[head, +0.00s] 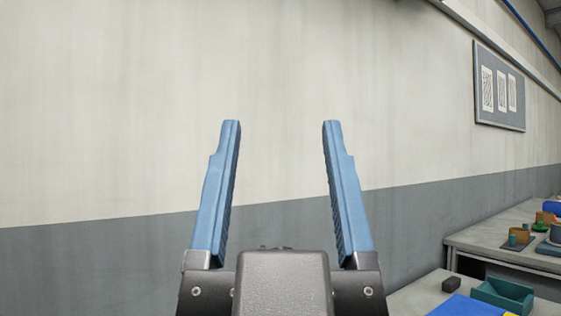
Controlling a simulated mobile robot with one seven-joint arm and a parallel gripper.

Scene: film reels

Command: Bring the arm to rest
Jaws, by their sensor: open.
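The dark gripper body is at the bottom edge. The rest of my arm is hidden below the picture.
At the lower right is a light table (412,293) with a green tray (489,297), a small dark block (451,284) and a blue and yellow item (465,306). A farther bench (475,238) bears several small objects. A board (499,88) hangs on the wall.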

